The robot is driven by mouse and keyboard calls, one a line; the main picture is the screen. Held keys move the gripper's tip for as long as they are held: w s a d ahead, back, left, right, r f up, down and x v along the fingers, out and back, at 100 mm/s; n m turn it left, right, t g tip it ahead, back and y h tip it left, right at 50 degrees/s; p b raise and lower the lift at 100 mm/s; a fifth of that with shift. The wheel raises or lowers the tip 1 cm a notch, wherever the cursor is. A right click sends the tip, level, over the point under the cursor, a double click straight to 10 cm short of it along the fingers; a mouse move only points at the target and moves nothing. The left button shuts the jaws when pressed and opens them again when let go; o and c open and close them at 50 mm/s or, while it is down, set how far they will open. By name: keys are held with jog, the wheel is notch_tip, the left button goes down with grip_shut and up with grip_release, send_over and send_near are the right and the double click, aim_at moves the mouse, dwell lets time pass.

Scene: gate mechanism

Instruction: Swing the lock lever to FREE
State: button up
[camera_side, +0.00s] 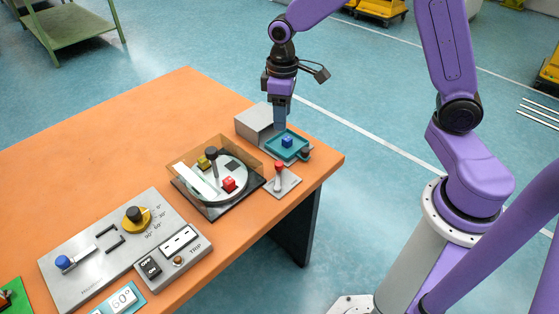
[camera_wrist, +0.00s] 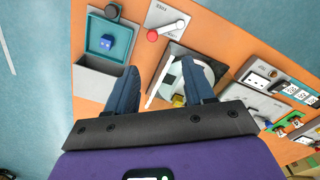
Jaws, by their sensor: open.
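The lock lever (camera_side: 278,172) is a short arm with a red knob on a small grey plate (camera_side: 287,185) near the table's front edge. In the wrist view its red knob (camera_wrist: 152,35) sits at one end of a pale arm, and the plate (camera_wrist: 163,14) has small lettering I cannot read surely. My gripper (camera_side: 279,122) points down over the grey box and teal tray, behind the lever and apart from it. In the wrist view my gripper (camera_wrist: 160,72) has its two fingers spread, with nothing between them.
A teal tray (camera_side: 301,158) holding a blue cube (camera_side: 287,141) sits by a grey box (camera_side: 256,124). A clear-walled turntable (camera_side: 206,203) with red (camera_side: 229,184) and yellow (camera_side: 203,162) cubes stands beside the lever. A control panel (camera_side: 97,245) lies further left.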

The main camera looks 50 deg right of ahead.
jog(key=w+d+f, duration=0.1)
jog(key=w, duration=0.1)
send_near(280, 164)
notch_tip(280, 164, down, 9)
jog(key=shift+w, duration=0.1)
dwell(0.5)
grip_shut()
